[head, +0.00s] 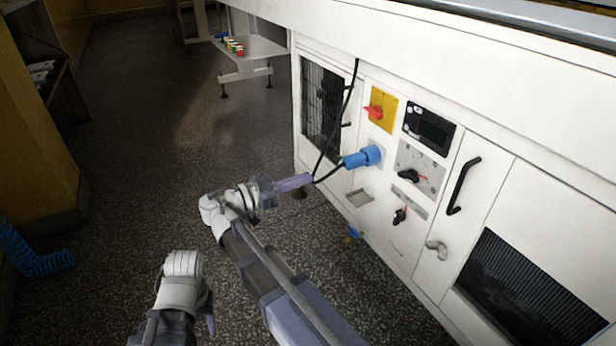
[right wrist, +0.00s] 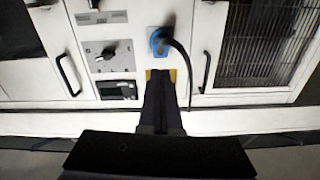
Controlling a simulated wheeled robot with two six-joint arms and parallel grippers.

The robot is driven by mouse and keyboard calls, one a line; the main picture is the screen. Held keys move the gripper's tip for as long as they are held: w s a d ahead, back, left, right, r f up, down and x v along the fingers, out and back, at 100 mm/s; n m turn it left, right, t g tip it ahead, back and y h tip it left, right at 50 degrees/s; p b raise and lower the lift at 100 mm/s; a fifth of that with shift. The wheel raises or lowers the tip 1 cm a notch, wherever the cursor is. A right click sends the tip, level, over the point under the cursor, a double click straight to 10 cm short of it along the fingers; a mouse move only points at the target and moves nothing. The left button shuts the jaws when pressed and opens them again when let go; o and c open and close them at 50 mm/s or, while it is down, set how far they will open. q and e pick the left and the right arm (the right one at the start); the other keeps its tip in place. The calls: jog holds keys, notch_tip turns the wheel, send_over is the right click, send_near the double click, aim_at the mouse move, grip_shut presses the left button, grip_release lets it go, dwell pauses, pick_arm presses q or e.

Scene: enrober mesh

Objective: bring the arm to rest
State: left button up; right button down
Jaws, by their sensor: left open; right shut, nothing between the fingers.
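My right gripper (head: 300,181) is shut and empty. It is held in front of the white machine, to the left of the blue plug (head: 362,158) in the head view. Its closed fingers (right wrist: 162,103) also show in the right wrist view, where they cover most of a yellow plate. My left gripper (head: 210,318) is low at the bottom left of the head view, over the floor, and only partly visible. It is open and nothing shows in it.
The white machine's panel bears a red switch on a yellow plate (head: 384,108), a dark display (head: 429,128), black knobs and a door handle (head: 463,186). A black cable (head: 340,120) hangs by the plug. A blue coiled hose (head: 35,252) lies at left.

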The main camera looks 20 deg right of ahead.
jog(key=s+a+f+n+g+y+p, duration=0.1)
jog(key=s+a+f+n+y+p, duration=0.1)
jog(key=s+a+n+y+p, duration=0.75)
jog(key=s+a+f+n+y+p, duration=0.2)
jog(key=s+a+n+y+p, duration=0.55)
jog(key=a+n, duration=0.45)
notch_tip(320, 180, up, 37)
jog(key=w+p, duration=0.1)
jog(key=p, duration=3.6)
jog(key=shift+w+d+f+n+p, duration=0.15)
jog(key=shift+d+n+p, duration=0.15)
jog(key=shift+d+n, duration=0.15)
